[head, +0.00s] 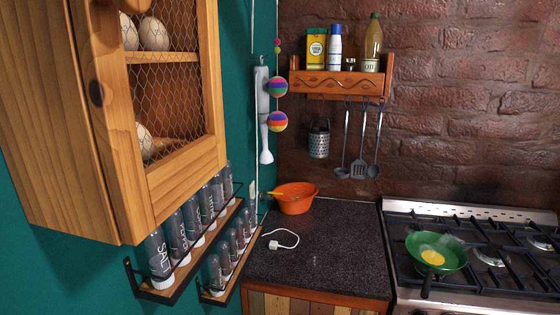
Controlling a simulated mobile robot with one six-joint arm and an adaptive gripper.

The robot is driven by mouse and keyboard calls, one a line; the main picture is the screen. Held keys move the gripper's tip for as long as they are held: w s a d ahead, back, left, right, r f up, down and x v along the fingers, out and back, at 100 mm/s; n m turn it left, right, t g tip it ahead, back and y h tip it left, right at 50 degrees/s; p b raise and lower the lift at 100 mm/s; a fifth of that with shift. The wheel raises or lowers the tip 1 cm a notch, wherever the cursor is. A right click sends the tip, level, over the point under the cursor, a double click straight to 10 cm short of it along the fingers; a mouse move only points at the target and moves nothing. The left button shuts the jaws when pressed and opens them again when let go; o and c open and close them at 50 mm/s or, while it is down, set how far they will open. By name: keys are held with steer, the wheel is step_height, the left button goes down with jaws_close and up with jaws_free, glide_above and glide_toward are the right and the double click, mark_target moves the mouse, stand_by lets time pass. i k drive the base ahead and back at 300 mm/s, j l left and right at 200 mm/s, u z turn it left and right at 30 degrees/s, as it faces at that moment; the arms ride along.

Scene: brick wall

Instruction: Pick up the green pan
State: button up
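The green pan (451,262) sits on the gas stove at the lower right of the head view. It holds what looks like a fried egg (433,257), and faint steam shows over it. Its dark handle (427,285) points toward the front edge of the stove. My gripper is not in view.
The stove (397,222) has black grates. Left of it, a dark counter (330,255) holds an orange bowl (296,205) and a white plug with cord (283,240). A wire-front wooden cabinet (60,120) and spice racks (165,292) fill the left. A shelf (340,84) with hanging utensils is above.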

mark_target(457, 259)
steer(key=i+l, duration=0.55)
steer(key=i, duration=0.45)
